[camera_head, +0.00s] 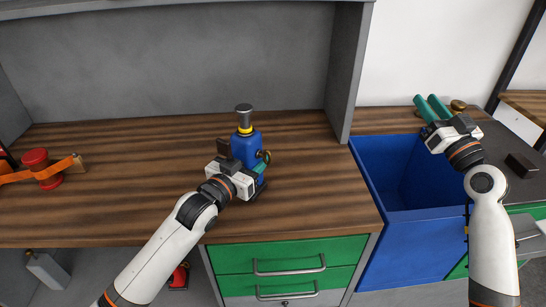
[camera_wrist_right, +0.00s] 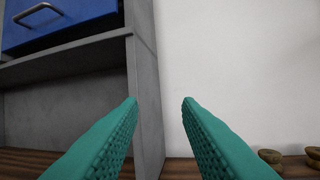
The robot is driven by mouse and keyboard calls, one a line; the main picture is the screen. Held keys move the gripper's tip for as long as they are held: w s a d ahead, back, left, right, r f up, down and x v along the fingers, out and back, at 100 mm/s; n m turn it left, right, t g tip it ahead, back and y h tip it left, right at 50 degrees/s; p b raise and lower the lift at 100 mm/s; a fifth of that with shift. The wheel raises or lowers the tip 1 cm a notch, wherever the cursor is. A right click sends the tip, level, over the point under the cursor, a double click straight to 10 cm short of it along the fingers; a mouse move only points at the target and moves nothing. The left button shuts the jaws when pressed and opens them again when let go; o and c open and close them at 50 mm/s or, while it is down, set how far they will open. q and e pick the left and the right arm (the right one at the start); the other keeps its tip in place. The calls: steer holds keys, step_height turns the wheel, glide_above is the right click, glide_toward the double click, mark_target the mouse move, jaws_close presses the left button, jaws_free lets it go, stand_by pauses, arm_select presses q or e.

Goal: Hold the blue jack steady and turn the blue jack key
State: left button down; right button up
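The blue jack (camera_head: 246,146) stands upright on the wooden bench, with a yellow band and a grey metal post and cap on top. A small round dark and brass part shows at its right side (camera_head: 266,156); I cannot tell whether it is the key. My left gripper (camera_head: 257,170) is at the jack's lower front, with a teal finger against or beside it. The gripper body hides the jack's lower part, so its grip is unclear. My right gripper (camera_head: 431,107) is far to the right, over the blue bin's far right corner. Its teal fingers are apart and empty in the right wrist view (camera_wrist_right: 160,103).
A blue open bin (camera_head: 378,205) stands right of the bench, past a grey upright panel (camera_head: 346,75). Brass pieces (camera_head: 458,105) and a dark block (camera_head: 521,165) lie at the right.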

steer(key=s+a+f+n+g+y, duration=0.1)
steer(key=a+f+n+g+y, duration=0.2)
steer(key=a, duration=0.4)
steer(key=s+a+f+n+g+y, duration=0.2)
steer(key=a+f+y, duration=0.1)
steer(key=a, duration=0.3)
steer(key=n+g+y, duration=0.5)
steer(key=g, duration=0.1)
glide_toward(266, 157)
steer(key=x, duration=0.8)
steer(key=shift+w, duration=0.4)
steer(key=shift+a, duration=0.15)
jaws_close()
